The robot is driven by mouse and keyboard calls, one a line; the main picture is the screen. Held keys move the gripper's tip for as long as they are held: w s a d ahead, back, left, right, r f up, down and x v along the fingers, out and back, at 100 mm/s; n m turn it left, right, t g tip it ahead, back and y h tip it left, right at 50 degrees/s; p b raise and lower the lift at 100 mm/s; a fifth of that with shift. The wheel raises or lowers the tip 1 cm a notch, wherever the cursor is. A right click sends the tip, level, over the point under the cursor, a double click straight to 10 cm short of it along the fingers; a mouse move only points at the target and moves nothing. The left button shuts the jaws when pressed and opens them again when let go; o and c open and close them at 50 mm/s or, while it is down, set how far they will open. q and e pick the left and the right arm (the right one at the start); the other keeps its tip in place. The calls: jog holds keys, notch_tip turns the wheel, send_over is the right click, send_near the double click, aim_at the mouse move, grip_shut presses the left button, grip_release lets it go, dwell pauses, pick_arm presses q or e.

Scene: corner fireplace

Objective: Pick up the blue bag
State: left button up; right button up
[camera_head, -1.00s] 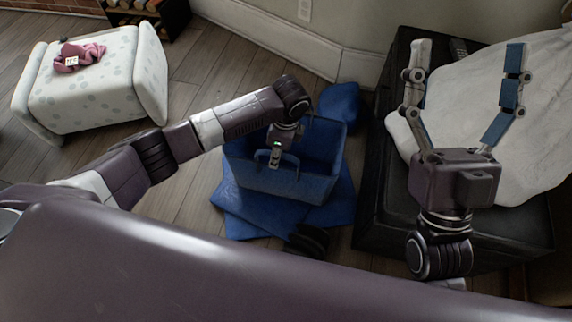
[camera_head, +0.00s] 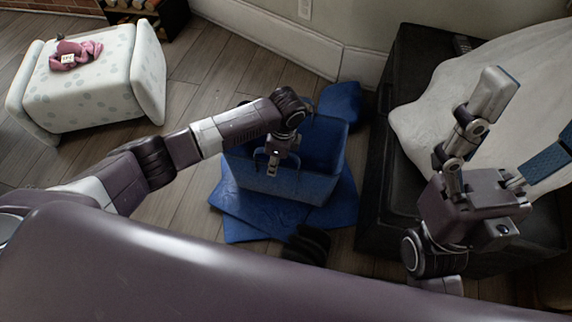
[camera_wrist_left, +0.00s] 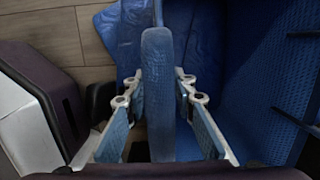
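The blue bag (camera_head: 283,186) stands open-topped on the floor in the middle of the head view, on a flat blue piece (camera_head: 240,219). My left gripper (camera_head: 271,170) is at its near upper edge. In the left wrist view, the bag's handle strap (camera_wrist_left: 158,95) runs between the two fingers of the left gripper (camera_wrist_left: 160,88), whose pads lie close against both sides of it. The exact contact is hard to see. My right gripper (camera_head: 540,108) is open and empty above the dark box at the right, fingers wide apart.
A dark box-like table (camera_head: 385,180) with a white cloth (camera_head: 435,115) stands right of the bag. A spotted white footstool (camera_head: 95,88) with a pink item (camera_head: 76,56) is at the upper left. Wooden floor between footstool and bag is clear. The wall is behind.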

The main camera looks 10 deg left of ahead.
pick_arm(q)
grip_shut()
jog(key=shift+r, duration=0.1)
dwell(0.6)
